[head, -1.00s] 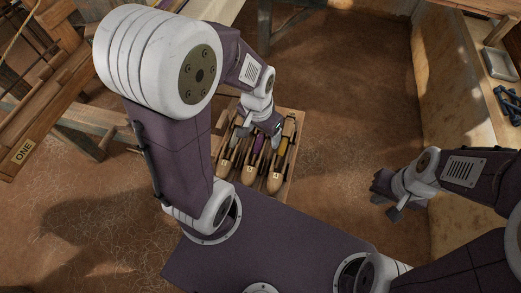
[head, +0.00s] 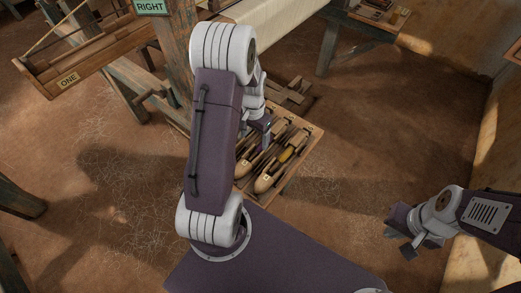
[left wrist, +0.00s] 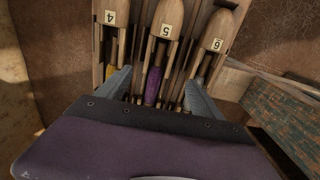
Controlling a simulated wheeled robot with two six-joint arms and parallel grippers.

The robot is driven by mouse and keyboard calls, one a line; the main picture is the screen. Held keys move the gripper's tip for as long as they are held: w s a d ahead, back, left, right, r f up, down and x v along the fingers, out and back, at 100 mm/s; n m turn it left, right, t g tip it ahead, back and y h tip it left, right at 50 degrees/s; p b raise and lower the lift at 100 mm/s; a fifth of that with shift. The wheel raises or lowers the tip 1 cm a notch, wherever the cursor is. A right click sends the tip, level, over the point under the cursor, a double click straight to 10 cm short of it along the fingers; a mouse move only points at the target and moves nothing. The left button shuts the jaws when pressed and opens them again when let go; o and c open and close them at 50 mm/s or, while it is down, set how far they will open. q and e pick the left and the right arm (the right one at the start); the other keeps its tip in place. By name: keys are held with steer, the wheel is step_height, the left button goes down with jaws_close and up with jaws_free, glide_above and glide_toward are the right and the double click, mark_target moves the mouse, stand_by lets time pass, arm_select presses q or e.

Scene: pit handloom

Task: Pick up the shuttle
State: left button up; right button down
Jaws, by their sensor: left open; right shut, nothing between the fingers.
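Wooden shuttles lie side by side in a wooden tray (head: 300,168). The left wrist view shows shuttle 4 (left wrist: 113,15), with a yellow bobbin, shuttle 5 (left wrist: 168,18), with a purple bobbin (left wrist: 153,86), and shuttle 6 (left wrist: 216,38). My left gripper (left wrist: 160,74) is open over the tray, its fingers on either side of shuttle 5; I cannot tell whether they touch it. In the head view my left gripper (head: 257,136) is partly hidden by my arm, as are some shuttles. My right gripper (head: 403,243) is shut and empty, away from the tray at the right.
The loom has a post with a green RIGHT sign (head: 151,6), a wooden box marked ONE (head: 68,81) and pale cloth (head: 275,12). A wall (head: 500,120) runs along the right. The earthen floor (head: 380,120) right of the tray is clear.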

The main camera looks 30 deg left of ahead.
mark_target(255, 153)
arm_select(q)
steer(key=shift+d+f, duration=0.2)
steer(key=shift+f, duration=0.4)
steer(key=shift+d+f, duration=0.15)
steer(key=shift+f, duration=0.4)
steer(key=f, duration=0.5)
steer(key=shift+s+a+b, duration=0.1)
steer(key=shift+s+b, duration=0.15)
steer(key=shift+b, duration=0.05)
steer(key=shift+f, duration=0.2)
jaws_close()
steer(key=shift+r, duration=0.15)
steer(key=shift+w+r, duration=0.1)
steer(key=shift+r, duration=0.55)
step_height(255, 153, up, 3)
steer(key=shift+f, duration=0.1)
steer(key=s+d+r, duration=0.2)
steer(key=d+r, duration=0.1)
steer(key=d, duration=0.2)
steer(key=s+d+r+p, duration=0.1)
steer(key=s+d+r, duration=0.1)
steer(key=d, duration=0.3)
steer(key=shift+s+d+r, duration=0.25)
steer(key=shift+d+r, duration=0.15)
steer(key=shift+r, duration=0.45)
